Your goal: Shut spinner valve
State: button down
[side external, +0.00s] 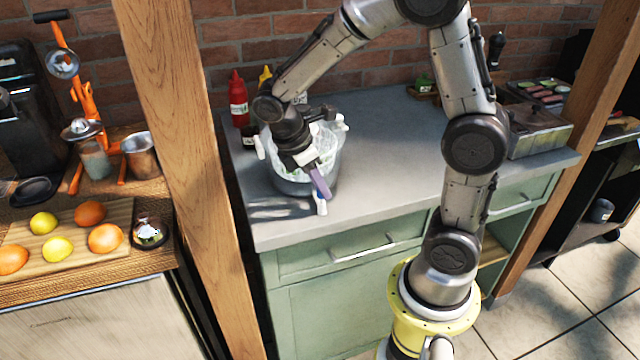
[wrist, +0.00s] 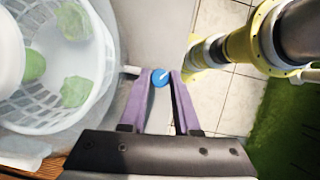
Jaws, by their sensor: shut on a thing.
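My gripper (wrist: 160,80), with purple fingers, is shut on the knob, one finger each side. The same fingers (side external: 321,185) point down at the counter's front.
A red bottle (side external: 238,100) and a yellow bottle stand behind the spinner. A wooden post (side external: 180,150) rises left of the counter. The counter (side external: 390,150) right of the spinner is clear up to a metal container (side external: 540,135). The counter's front edge is close.

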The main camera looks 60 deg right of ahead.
jog(key=shift+d+m+g+y, duration=0.1)
jog(key=shift+m+g+y, duration=0.35)
jog(key=shift+m, duration=1.45)
jog(key=shift+w+r, duration=0.1)
jog(key=c, duration=0.6)
grip_release()
jog(key=shift+c, duration=0.2)
